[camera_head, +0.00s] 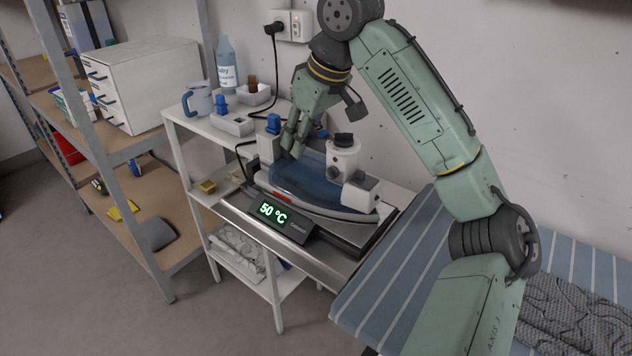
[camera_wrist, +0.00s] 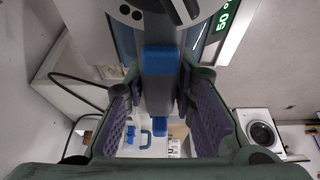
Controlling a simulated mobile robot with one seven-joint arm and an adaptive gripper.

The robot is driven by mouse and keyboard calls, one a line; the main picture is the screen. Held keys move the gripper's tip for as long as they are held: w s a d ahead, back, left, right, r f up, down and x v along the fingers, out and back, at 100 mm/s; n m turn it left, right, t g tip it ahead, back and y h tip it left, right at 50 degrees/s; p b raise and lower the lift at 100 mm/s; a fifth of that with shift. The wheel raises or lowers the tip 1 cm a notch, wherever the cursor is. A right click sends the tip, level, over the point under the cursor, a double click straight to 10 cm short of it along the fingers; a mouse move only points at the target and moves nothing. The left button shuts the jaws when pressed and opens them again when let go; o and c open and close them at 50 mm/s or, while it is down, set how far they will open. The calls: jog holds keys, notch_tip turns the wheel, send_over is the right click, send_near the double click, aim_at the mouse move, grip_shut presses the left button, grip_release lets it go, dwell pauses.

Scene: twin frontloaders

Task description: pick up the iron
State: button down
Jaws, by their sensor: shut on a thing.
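The iron (camera_head: 300,184) has a translucent blue body, white and grey parts and a pale soleplate edge. It rests upright on a dark stand (camera_head: 352,245) whose display reads 50 °C in green. My gripper (camera_head: 294,140) reaches down onto the iron's upper left part, with its fingers around the handle. In the wrist view the grey handle with blue parts (camera_wrist: 160,62) lies between the purple-padded fingers of my gripper (camera_wrist: 162,95), which is shut on it. The contact itself is partly hidden by the fingers in the head view.
A striped ironing board (camera_head: 400,262) lies to the right. A shelf (camera_head: 150,190) with a white drawer unit (camera_head: 140,80) stands left. A cord runs to a wall socket (camera_head: 292,27).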

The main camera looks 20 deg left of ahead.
jog(key=shift+r, duration=0.1)
notch_tip(320, 180, up, 10)
dwell(0.7)
dwell(0.3)
